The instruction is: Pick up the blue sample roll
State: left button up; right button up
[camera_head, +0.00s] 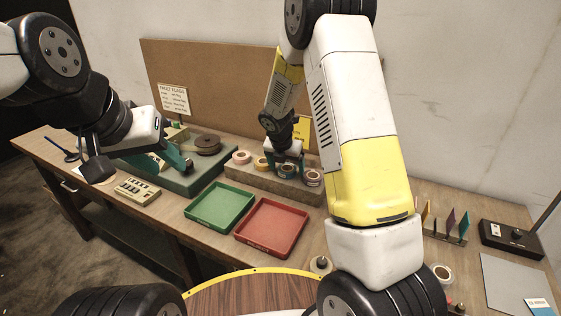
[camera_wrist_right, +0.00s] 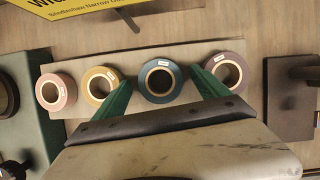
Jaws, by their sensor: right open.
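The blue sample roll (camera_wrist_right: 161,96) stands in a row of rolls on a low grey block, its pale core facing up. In the right wrist view my right gripper (camera_wrist_right: 160,82) is open, with one green finger on each side of the blue roll. I cannot tell whether the fingers touch it. In the head view the right gripper (camera_head: 285,155) is over the row and partly covers the blue roll (camera_head: 287,171). My left gripper (camera_head: 177,157) is by the grey-green machine at the left; its jaw opening is unclear.
A pink roll (camera_wrist_right: 56,92) and a yellow roll (camera_wrist_right: 100,86) stand left of the blue one, a purple roll (camera_wrist_right: 226,70) close on its right. A green tray (camera_head: 221,207) and a red tray (camera_head: 271,228) lie in front of the block. A board stands behind.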

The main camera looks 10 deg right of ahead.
jog(key=c, duration=1.4)
jog(key=shift+c, duration=0.2)
